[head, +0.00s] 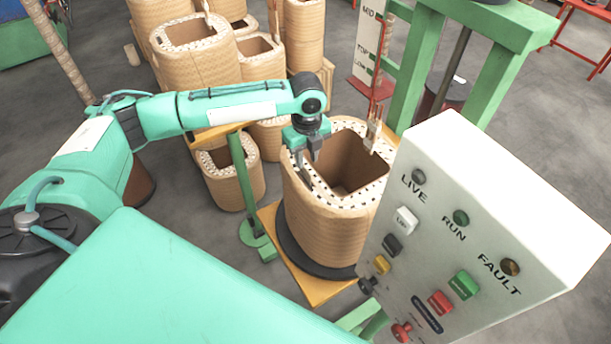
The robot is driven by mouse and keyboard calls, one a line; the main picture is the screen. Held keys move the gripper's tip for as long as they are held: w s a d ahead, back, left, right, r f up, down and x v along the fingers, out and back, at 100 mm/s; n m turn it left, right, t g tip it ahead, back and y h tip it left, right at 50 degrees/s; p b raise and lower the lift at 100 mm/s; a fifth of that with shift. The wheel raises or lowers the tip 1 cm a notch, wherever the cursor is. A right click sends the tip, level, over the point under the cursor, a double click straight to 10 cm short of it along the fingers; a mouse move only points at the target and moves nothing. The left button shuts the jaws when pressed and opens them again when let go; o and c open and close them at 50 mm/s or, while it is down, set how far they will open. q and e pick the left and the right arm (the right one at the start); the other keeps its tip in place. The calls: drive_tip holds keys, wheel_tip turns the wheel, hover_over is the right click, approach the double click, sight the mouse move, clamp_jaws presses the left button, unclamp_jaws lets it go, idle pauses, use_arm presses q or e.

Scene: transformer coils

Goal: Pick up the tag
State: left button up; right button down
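My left gripper (311,172) points down at the near-left rim of the large tan coil (325,225). Its two dark fingers look apart, one over the dotted white top rim and one by the square opening. I see nothing held between them. I cannot make out a tag for certain; the fingers and gripper body cover part of the rim. Pale upright strips (375,132) stand at the coil's far right rim, and I cannot tell whether they are leads or a tag. My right gripper is not in view.
The coil stands on a dark disc over a yellow platform (315,290). A white control box (480,215) with buttons and lamps stands close at right. A green frame (415,70) rises behind. Several other coils (190,65) stand at the back left.

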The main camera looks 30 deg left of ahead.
sight(305, 168)
use_arm(q)
drive_tip(key=f, duration=0.1)
drive_tip(key=f+p, duration=0.2)
drive_tip(key=f, duration=0.1)
drive_tip(key=shift+s, duration=0.3)
drive_tip(key=shift+f, duration=0.45)
clamp_jaws()
